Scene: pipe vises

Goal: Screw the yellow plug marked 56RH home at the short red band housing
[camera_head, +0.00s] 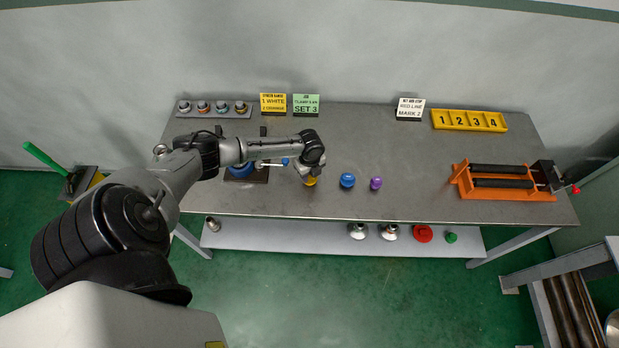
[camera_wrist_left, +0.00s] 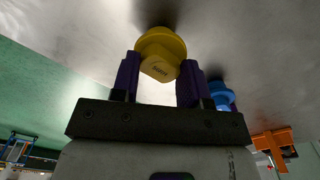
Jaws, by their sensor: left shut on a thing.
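The yellow plug (camera_head: 310,182) is at the front middle of the table, under my left gripper (camera_head: 308,174). In the left wrist view the yellow plug (camera_wrist_left: 161,52) has a round flange and a squarish end with small dark lettering too small to read. The purple fingers of my left gripper (camera_wrist_left: 161,82) are shut on either side of it. The plug is at or close to the tabletop; I cannot tell whether it touches. A short red band housing cannot be made out; my arm covers part of the back left table. My right gripper is not in view.
A blue plug (camera_head: 347,180) and a purple plug (camera_head: 376,184) stand just right of my gripper. A grey rack (camera_head: 182,113) of several fittings is at back left. A dark-based blue fixture (camera_head: 240,171) is partly behind my arm. An orange roller stand (camera_head: 462,186) is at right.

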